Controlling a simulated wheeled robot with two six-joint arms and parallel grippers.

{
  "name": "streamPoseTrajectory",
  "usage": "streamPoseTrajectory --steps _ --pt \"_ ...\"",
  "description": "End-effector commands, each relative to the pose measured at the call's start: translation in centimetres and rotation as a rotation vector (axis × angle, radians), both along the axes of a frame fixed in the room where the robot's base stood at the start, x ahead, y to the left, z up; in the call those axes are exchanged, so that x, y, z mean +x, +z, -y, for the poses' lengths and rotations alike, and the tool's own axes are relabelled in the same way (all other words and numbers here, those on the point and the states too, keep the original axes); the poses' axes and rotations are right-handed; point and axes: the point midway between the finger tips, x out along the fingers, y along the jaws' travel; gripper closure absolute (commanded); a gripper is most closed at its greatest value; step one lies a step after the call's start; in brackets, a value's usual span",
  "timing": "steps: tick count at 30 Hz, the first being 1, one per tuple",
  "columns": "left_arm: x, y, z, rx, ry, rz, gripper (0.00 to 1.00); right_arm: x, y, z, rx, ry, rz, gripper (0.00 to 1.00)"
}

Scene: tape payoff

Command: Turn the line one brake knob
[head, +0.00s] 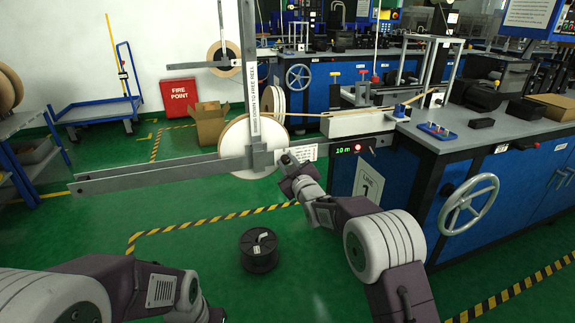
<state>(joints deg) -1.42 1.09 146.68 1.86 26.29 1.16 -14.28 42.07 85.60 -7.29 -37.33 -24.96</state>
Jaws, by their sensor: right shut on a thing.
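My right gripper (291,161) reaches up to the hub of the line one payoff, by the foot of the upright white post (250,80). It is shut on the brake knob there, which the jaws mostly hide. A white tape reel (234,158) stands upright just left of the gripper, behind the grey rail (150,176).
A black spool (259,251) stands on the green floor between my arms. A grey handwheel (468,205) juts from the bench (470,135) at right. An open cardboard box (209,124) and a blue trolley (98,110) are farther back. The floor at left centre is clear.

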Motion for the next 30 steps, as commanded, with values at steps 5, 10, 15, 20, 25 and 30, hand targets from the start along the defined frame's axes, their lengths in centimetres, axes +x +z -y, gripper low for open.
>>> streamPoseTrajectory --steps 5,10,15,20,25,30 --pt "0.00 -0.25 -0.01 0.000 0.000 0.000 1.00 -0.02 -0.11 -0.05 -0.057 0.000 0.017 1.00" --pt "0.00 -0.31 0.00 0.000 0.000 0.000 1.00 -0.02 -0.10 -0.04 -0.082 0.001 0.025 1.00" --pt "0.00 -0.31 0.00 0.000 0.000 0.000 1.00 -0.02 -0.08 -0.05 -0.089 0.000 0.027 1.00" --pt "0.00 -0.31 0.00 0.000 0.000 0.000 1.00 -0.02 -0.09 -0.05 -0.088 0.000 0.027 1.00" --pt "0.00 -0.31 0.00 0.000 0.000 0.000 1.00 -0.02 -0.09 -0.05 -0.088 0.000 0.027 0.53" --pt "0.00 -0.31 0.00 0.000 0.000 0.000 1.00 -0.01 -0.06 -0.03 -0.088 0.001 0.027 0.53"
